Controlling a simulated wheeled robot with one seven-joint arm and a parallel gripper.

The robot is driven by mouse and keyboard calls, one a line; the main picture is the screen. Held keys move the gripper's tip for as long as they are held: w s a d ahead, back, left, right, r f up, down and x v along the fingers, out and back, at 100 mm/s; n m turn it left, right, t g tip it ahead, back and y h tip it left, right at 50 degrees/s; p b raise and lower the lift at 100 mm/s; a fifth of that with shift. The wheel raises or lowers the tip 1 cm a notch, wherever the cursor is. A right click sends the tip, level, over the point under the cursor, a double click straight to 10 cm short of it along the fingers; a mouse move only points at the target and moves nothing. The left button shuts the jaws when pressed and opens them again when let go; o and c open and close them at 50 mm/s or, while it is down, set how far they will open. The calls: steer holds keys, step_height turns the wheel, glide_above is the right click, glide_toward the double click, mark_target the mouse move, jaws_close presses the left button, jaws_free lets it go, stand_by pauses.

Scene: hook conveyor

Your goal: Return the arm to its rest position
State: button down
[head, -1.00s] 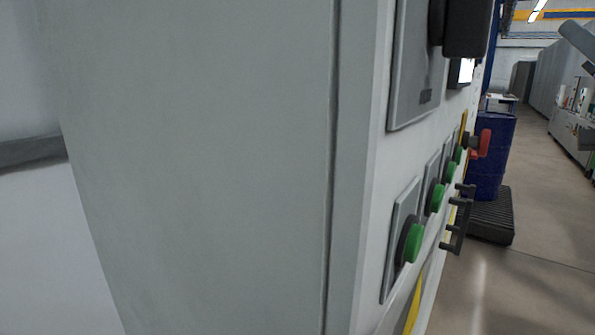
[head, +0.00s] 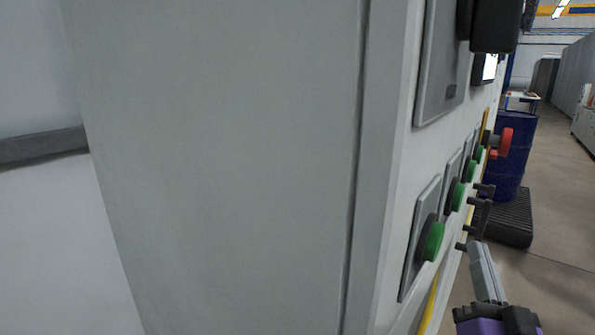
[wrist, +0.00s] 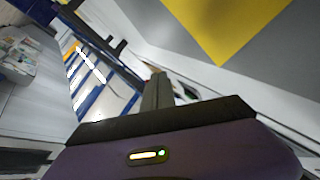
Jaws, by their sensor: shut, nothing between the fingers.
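My gripper (head: 477,248) shows at the lower right of the head view, with a purple body and grey fingers pointing up. The fingers are together with nothing between them. It is just right of the control cabinet's front panel, near a black handle; I cannot tell whether it touches it. In the wrist view the closed fingers (wrist: 157,90) rise from the purple housing. The rest of my arm is out of view.
A large grey cabinet (head: 230,160) fills most of the head view. Its front carries green buttons (head: 432,240), a red knob (head: 505,142) and a black handle (head: 480,215). A blue barrel (head: 512,160) stands behind on a black pallet (head: 510,225). Open floor (head: 550,240) lies to the right.

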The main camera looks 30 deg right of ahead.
steer(key=s+a+f+n+y, duration=0.3)
steer(key=a+f+y, duration=0.1)
steer(key=a+f, duration=0.35)
steer(key=s+a+f+n+y, duration=0.35)
steer(key=a+f, duration=0.25)
steer(key=a, duration=0.2)
steer(key=s+a+f+n+g+y, duration=0.3)
steer(key=s+a+f+n+y, duration=0.2)
steer(key=s, duration=0.8)
steer(key=a+f+y, duration=0.2)
steer(key=a+f, duration=0.2)
steer(key=a, duration=0.1)
steer(key=shift+s+a+g, duration=0.15)
steer(key=shift+g, duration=0.25)
steer(key=c, duration=2.1)
jaws_free()
